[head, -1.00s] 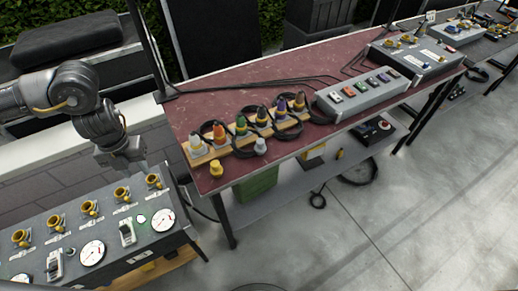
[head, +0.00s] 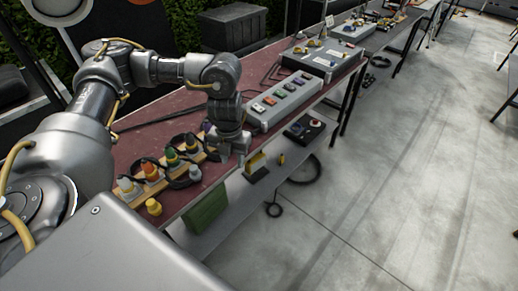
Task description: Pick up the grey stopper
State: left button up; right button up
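The grey stopper (head: 195,173) stands on the red table near its front edge, just in front of the wooden plug board. A similar yellow stopper (head: 153,207) stands to its left, nearer the table's corner. My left gripper (head: 235,158) points down over the table's front edge, to the right of the grey stopper and apart from it in the picture. Its fingers are small and dark, so I cannot tell how far they are parted. My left arm covers the left part of the view. My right gripper is not in view.
A wooden board (head: 131,194) holds several coloured plugs with looped black cables; my arm hides part of it. A grey box (head: 283,101) with coloured switches stands right of my gripper. A lower shelf (head: 232,198) carries a green crate (head: 207,210). The floor at right is open.

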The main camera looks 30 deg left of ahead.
aim_at(195, 174)
jog(key=z, duration=1.55)
jog(key=k, duration=1.2)
jog(key=u, duration=1.15)
jog(key=i, duration=0.5)
